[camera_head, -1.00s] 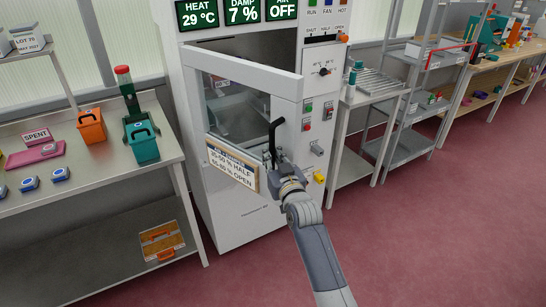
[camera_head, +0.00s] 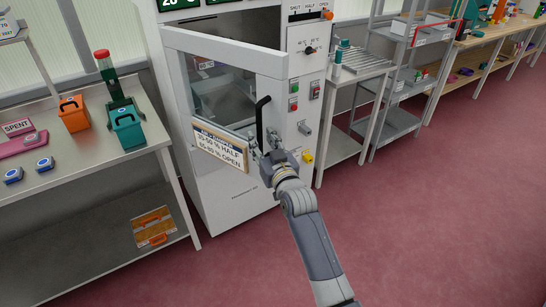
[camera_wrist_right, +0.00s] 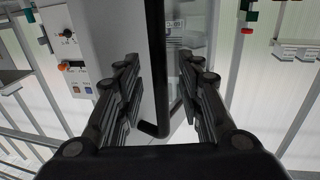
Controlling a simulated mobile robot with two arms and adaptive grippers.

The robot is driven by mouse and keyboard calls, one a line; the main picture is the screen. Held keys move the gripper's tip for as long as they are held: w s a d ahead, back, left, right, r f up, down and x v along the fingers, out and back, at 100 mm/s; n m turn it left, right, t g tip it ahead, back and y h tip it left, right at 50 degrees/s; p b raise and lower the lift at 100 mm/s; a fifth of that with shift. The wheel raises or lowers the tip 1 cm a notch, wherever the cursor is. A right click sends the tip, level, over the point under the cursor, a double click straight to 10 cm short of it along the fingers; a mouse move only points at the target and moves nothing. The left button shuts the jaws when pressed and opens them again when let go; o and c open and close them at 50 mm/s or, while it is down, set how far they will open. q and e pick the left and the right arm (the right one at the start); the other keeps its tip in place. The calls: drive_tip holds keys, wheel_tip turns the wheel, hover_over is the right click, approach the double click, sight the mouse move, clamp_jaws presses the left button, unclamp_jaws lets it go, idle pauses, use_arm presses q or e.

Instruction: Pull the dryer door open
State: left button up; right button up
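The dryer door (camera_head: 227,51) is a white frame with a clear window. It stands ajar, swung out from the dryer body (camera_head: 239,208) with its left side nearer the hinge. A black bar handle (camera_head: 262,118) stands on its free side. My right gripper (camera_head: 264,146) is at the lower part of the handle. In the right wrist view the handle (camera_wrist_right: 155,70) runs between the two spread fingers of my right gripper (camera_wrist_right: 158,85), with gaps visible on both sides. Contact is not clear. My left gripper is out of view.
A steel table (camera_head: 78,186) with orange and teal baskets stands left of the dryer. A sign board (camera_head: 220,147) hangs low on the door. A roller-top stand (camera_head: 351,70) and grey shelves (camera_head: 397,122) are at right. The red floor (camera_head: 430,230) in front is clear.

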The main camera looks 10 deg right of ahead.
drive_tip(key=s+d, duration=0.1)
drive_tip(key=s, duration=0.8)
drive_tip(key=shift+s+d, duration=0.25)
drive_tip(key=shift+d, duration=0.15)
drive_tip(key=shift+w+d+f, duration=0.15)
drive_tip(key=c, duration=0.5)
drive_tip(key=w+d+f+m+b, duration=0.1)
drive_tip(key=w+d+m+b, duration=0.1)
drive_tip(key=d+m, duration=0.1)
drive_tip(key=w+d+f+m+g+b, duration=0.1)
drive_tip(key=w+d+m+b, duration=0.1)
drive_tip(key=d, duration=0.1)
drive_tip(key=w+d+f+m+b, duration=0.2)
drive_tip(key=d+m+b, duration=0.1)
drive_tip(key=d, duration=0.1)
drive_tip(key=shift+d+m, duration=0.1)
drive_tip(key=shift+m, duration=0.2)
clamp_jaws()
drive_tip(key=w+d+r+m+y+b, duration=0.1)
drive_tip(key=d+r+m+y+b, duration=0.35)
drive_tip(key=r+m, duration=0.2)
drive_tip(key=d+f+p+x, duration=0.1)
drive_tip(key=p+x, duration=0.1)
drive_tip(key=x, duration=0.7)
drive_tip(key=shift+s+a+f+p, duration=0.15)
drive_tip(key=shift+s+a+p, duration=0.35)
drive_tip(key=shift+a, duration=0.3)
drive_tip(key=shift+s+a+f+p, duration=0.1)
drive_tip(key=shift+s+a+p, duration=0.4)
drive_tip(key=shift+a, duration=0.3)
